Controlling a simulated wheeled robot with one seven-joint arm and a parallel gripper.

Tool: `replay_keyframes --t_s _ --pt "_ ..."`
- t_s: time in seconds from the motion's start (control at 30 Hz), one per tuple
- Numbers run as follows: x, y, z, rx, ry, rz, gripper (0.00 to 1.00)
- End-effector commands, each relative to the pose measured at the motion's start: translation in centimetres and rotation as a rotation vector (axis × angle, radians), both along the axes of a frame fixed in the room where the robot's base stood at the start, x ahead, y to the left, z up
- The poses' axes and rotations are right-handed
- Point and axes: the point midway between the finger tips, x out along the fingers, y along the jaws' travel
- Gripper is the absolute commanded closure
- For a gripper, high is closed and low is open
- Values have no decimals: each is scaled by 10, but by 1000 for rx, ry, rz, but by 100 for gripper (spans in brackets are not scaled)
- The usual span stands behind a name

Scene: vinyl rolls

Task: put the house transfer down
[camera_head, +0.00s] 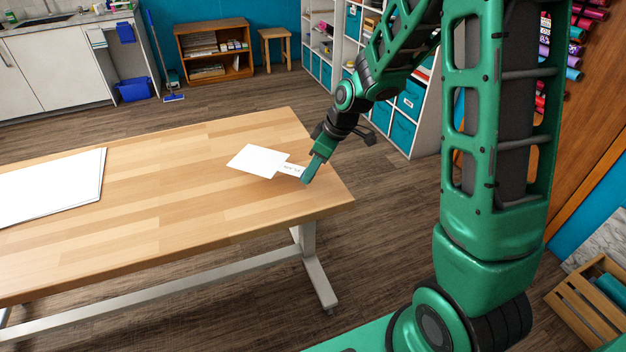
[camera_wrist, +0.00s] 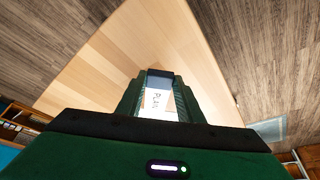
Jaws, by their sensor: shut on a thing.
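A white sheet (camera_head: 258,160) with a narrow tab (camera_head: 293,169) shows over the right end of the wooden table (camera_head: 200,208); I take it to be the house transfer. No house picture shows on its visible face. The tab carries dark lettering, too small to read surely. My gripper (camera_head: 307,174) is shut on the tab, near the table's right corner. In the wrist view the lettered tab (camera_wrist: 157,101) sits between my gripper's fingers (camera_wrist: 159,82), and the rest of the sheet is hidden. I cannot tell whether the sheet touches the tabletop or hangs just above it.
A stack of large white sheets (camera_head: 50,186) lies on the table's left part. The tabletop between it and the held sheet is bare. A shelf unit with teal bins (camera_head: 404,131) stands behind the table at right. A wooden crate (camera_head: 590,305) is on the floor at lower right.

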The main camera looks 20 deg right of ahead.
Motion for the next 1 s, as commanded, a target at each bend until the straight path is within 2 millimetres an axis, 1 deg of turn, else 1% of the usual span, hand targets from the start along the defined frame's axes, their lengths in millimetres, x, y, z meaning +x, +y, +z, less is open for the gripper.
replay_keyframes --t_s 0.1,0.27,0.43,0.53,0.87,0.9,0.97,1.0 --pt "6 -8 -6 0 1 -2 88" --pt "8 -10 -13 1 3 -1 88" --pt "7 -10 -36 1 5 -2 88" --pt "7 -10 -46 1 3 -1 88" --pt "7 -10 -49 1 1 -1 88" --pt "7 -10 -49 1 1 -1 64" --pt "8 -10 -49 0 0 -1 50" --pt "7 -10 -49 0 0 -1 48"
